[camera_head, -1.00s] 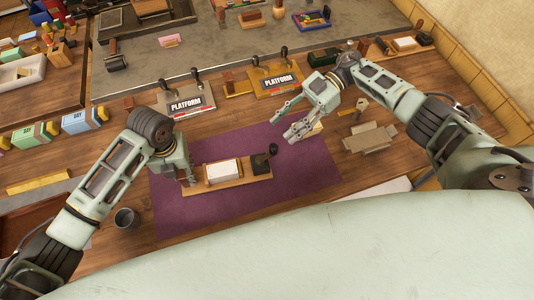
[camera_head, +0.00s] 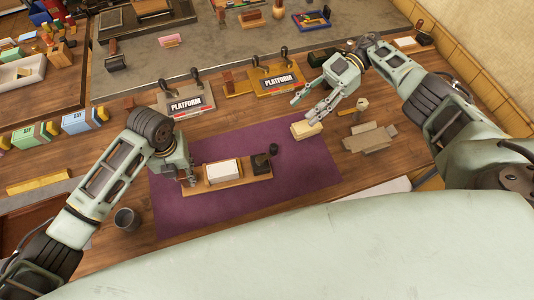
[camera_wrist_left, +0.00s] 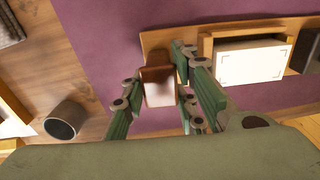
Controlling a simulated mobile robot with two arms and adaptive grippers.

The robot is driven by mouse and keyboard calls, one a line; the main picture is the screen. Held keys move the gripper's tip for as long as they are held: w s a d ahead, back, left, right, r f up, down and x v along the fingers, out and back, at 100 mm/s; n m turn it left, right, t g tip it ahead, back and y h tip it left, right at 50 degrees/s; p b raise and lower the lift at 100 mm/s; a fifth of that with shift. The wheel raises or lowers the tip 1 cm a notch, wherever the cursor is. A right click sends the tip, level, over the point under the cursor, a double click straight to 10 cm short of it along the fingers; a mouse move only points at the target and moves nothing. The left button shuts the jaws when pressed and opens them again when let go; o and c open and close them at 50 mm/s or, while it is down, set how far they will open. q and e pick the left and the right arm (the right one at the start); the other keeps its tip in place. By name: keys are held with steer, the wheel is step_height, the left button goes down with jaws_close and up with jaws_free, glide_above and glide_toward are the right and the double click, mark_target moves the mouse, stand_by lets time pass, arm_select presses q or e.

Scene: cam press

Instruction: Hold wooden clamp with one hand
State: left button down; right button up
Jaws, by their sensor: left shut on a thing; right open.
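A wooden board (camera_head: 240,181) lies on the purple mat (camera_head: 185,218) in the head view. It carries a white-topped block (camera_head: 224,171) and a black block (camera_head: 261,164). My left gripper (camera_head: 188,179) is at the board's left end. In the left wrist view my left gripper (camera_wrist_left: 155,80) is shut on a small brown-and-pale clamp piece (camera_wrist_left: 159,92) at the end of the board; the exact contact is partly hidden by the fingers. My right gripper (camera_head: 302,111) is open and empty, above and apart from a small pale yellow block (camera_head: 306,129).
Two "PLATFORM" presses (camera_head: 188,104) (camera_head: 277,82) stand behind the mat. A dark round knob (camera_head: 274,150) is beside the black block. A grey cup (camera_head: 126,219) stands left of the mat. Grey flat pieces (camera_head: 370,138) lie to the right. The mat's front is clear.

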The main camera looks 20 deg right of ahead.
steer(key=shift+c, duration=0.2)
steer(key=shift+f, duration=0.1)
steer(key=shift+c, duration=0.5)
steer(key=s+a+f+m+t+y, duration=0.1)
steer(key=s+a+f+m+t, duration=0.3)
steer(key=f, duration=0.4)
steer(key=shift+s+d+r+m+t+h, duration=1.35)
steer(key=shift+s+d+m+t, duration=0.4)
steer(key=shift+s+m+t, duration=1.95)
steer(key=shift+n+t, duration=0.3)
steer(key=shift+x, duration=5.9)
steer(key=shift+c, duration=0.2)
jaws_close()
